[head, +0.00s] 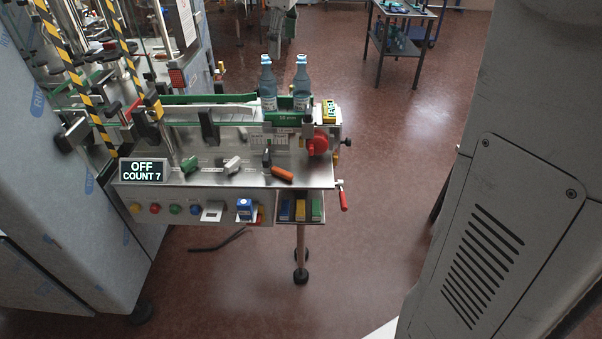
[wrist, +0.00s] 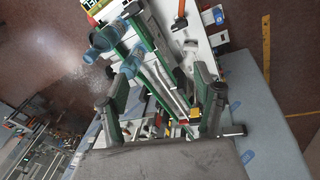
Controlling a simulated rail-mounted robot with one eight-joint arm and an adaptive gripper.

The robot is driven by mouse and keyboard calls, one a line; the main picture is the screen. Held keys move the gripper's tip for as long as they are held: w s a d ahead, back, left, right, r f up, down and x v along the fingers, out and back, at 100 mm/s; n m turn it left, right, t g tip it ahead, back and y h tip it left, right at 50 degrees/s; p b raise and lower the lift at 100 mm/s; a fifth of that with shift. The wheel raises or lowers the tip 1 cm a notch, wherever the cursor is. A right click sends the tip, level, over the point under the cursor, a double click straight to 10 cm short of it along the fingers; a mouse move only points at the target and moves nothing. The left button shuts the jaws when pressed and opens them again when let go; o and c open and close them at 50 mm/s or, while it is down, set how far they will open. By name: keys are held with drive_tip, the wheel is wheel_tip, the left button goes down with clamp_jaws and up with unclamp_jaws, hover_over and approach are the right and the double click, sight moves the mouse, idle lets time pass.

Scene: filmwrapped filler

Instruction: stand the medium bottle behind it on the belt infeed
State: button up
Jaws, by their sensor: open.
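Two blue-tinted bottles with light blue caps stand upright close together at the right end of the belt infeed (head: 226,112). One is the left bottle (head: 268,88) and the other the right bottle (head: 301,90). They look about the same size, so I cannot tell which is the medium one. In the wrist view the bottles (wrist: 130,63) show at the upper left, beyond my left finger. My gripper (wrist: 160,78) is open, with the belt and its green rails seen between the fingers and nothing held. My gripper does not show in the head view.
A red knob (head: 318,145) stands at the infeed's right end. Striped posts (head: 140,65) and machinery crowd the left. Open floor lies right.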

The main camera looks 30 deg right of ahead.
drive_tip(key=s+a+f+m+t, duration=0.1)
drive_tip(key=s+f, duration=0.4)
drive_tip(key=s, duration=0.5)
drive_tip(key=s+a+f+m+t, duration=0.1)
drive_tip(key=s+a+f+m, duration=0.3)
drive_tip(key=s, duration=0.6)
drive_tip(key=s+a+f+m+t, duration=0.2)
drive_tip(key=s+a+f, duration=0.3)
drive_tip(key=s+f, duration=0.3)
drive_tip(key=shift+s+a+m+y, duration=0.35)
drive_tip(key=shift+s+m, duration=0.35)
drive_tip(key=shift+s, duration=0.25)
wheel_tip(320, 180, down, 9)
drive_tip(key=b, duration=0.9)
